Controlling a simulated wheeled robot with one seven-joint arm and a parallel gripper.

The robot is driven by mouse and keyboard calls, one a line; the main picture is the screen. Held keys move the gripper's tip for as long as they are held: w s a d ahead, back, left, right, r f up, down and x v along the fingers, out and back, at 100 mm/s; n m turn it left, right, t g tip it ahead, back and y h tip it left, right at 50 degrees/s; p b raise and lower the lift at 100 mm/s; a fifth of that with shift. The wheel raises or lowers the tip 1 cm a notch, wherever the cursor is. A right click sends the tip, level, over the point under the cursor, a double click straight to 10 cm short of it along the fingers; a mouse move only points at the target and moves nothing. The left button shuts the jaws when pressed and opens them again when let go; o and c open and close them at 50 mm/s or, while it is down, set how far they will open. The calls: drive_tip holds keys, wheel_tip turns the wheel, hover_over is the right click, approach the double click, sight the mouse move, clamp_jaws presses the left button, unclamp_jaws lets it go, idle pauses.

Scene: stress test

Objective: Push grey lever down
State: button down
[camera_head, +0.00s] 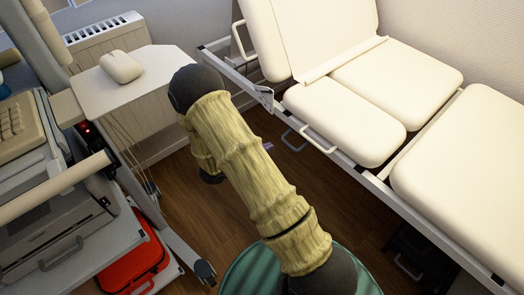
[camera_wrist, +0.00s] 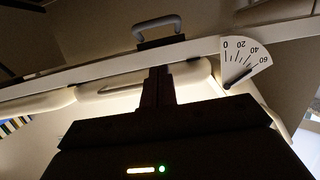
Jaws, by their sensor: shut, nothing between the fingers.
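A grey lever (camera_wrist: 158,28), shaped like a small U-shaped handle, sits at the bed's side rail in the wrist view. In the head view a grey handle (camera_head: 293,139) below the rail appears to be the same lever. My gripper (camera_wrist: 157,72) is dark, with its fingers together and nothing between them. In the wrist view its tips overlap the white rail, with the lever just beyond them; I cannot tell whether they touch. In the head view my arm hides most of the gripper.
A white examination bed (camera_head: 360,110) with padded sections fills the right. An angle scale (camera_wrist: 244,60) is on its rail. A white handle (camera_head: 318,140) is near the lever. A cart (camera_head: 60,225) with a red box (camera_head: 135,262) stands left. Wooden floor (camera_head: 190,215) lies between.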

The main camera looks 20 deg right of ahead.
drive_tip(key=w+d+f+b, duration=0.2)
drive_tip(key=d+f, duration=0.3)
drive_tip(key=d, duration=0.2)
drive_tip(key=shift+w+d, duration=0.3)
drive_tip(key=shift+w, duration=0.05)
drive_tip(key=shift+d+f+b, duration=0.1)
drive_tip(key=shift+f+b, duration=0.25)
drive_tip(key=shift+b, duration=0.15)
